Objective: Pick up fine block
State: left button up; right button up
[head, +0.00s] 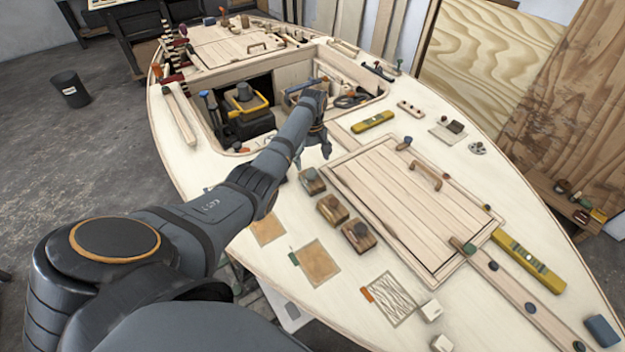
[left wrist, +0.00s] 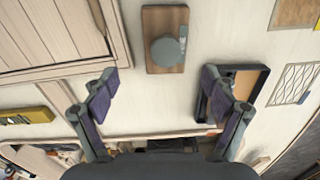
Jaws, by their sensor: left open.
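My left gripper (head: 316,150) is open and empty over the deck, beside the cockpit opening. In the left wrist view its two fingers (left wrist: 160,80) are spread wide. A wooden block with a round grey knob (left wrist: 165,52) lies on the deck just beyond the fingertips, roughly in line with the gap. In the head view this grey-topped block (head: 312,181) is the farthest of a row of three. A middle block (head: 331,209) and a near block (head: 358,236) have browner tops. No grit label is readable, so I cannot tell which is the fine block. My right gripper is out of view.
A slatted hatch (head: 405,200) lies right of the blocks. Square patches, one being a brown patch (head: 316,263), lie to their left and front. A dark open box (left wrist: 236,92) sits by the right finger. A yellow level (head: 373,122) lies near the cockpit.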

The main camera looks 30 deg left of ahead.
aim_at(312, 172)
pick_arm(q)
jog(key=shift+s+f, duration=0.2)
jog(key=shift+s+d+f+p, duration=0.15)
jog(key=shift+s+f+p, duration=0.2)
jog(key=shift+f+p, duration=0.3)
notch_tip(312, 172, down, 3)
jog(key=shift+d+f, duration=0.1)
jog(key=shift+f, duration=0.15)
jog(key=c, duration=1.1)
jog(key=shift+s, duration=0.1)
grip_shut()
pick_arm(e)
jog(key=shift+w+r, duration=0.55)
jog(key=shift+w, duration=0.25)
